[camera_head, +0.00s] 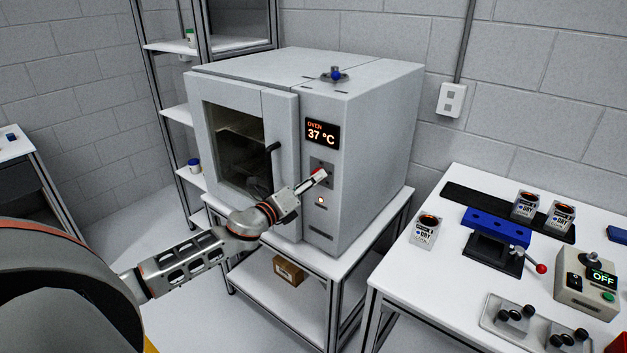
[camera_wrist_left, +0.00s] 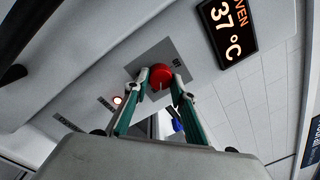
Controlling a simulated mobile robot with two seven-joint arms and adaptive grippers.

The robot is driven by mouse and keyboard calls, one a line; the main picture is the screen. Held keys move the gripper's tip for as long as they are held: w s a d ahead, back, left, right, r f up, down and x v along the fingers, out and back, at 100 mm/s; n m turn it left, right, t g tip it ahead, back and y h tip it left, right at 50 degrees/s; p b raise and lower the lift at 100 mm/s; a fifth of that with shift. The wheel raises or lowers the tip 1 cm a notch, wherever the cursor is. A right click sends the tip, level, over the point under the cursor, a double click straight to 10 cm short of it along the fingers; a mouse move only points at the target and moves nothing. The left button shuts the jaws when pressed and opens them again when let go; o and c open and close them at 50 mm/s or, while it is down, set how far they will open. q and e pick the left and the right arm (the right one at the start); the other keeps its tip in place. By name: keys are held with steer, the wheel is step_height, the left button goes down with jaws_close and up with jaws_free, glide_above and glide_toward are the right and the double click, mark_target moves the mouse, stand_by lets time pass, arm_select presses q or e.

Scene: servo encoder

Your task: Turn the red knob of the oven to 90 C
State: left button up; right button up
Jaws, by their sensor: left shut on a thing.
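The grey oven (camera_head: 365,150) stands on a white stand, and its display (camera_head: 322,133) reads 37 °C. The same display shows in the left wrist view (camera_wrist_left: 228,30). The red knob (camera_wrist_left: 160,76) sits on a dark square plate on the oven's front. My left gripper (camera_head: 318,176) reaches the knob below the display and hides most of it in the head view. In the left wrist view, the two fingers of my left gripper (camera_wrist_left: 161,86) are on either side of the knob, shut on it. My right gripper is not in view.
The oven door's dark handle (camera_head: 271,160) is left of my left gripper. A lit button (camera_head: 321,201) is below the knob. A white table (camera_head: 430,270) at the right holds labelled cans, a blue block and a control box (camera_head: 588,283) showing OFF.

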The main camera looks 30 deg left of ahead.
arm_select(q)
steer(key=shift+f+m, duration=0.1)
steer(key=shift+m, duration=1.3)
steer(key=shift+c, duration=0.2)
steer(key=o, duration=1.1)
steer(key=shift+s+a+f, duration=0.1)
steer(key=shift+s+a, duration=0.15)
steer(key=shift+s, duration=1.75)
steer(key=shift+s+a, duration=0.25)
steer(key=shift+s, duration=1.75)
steer(key=shift+s+a+f, duration=0.1)
steer(key=shift+s+a, duration=0.15)
steer(key=shift+s, duration=1.75)
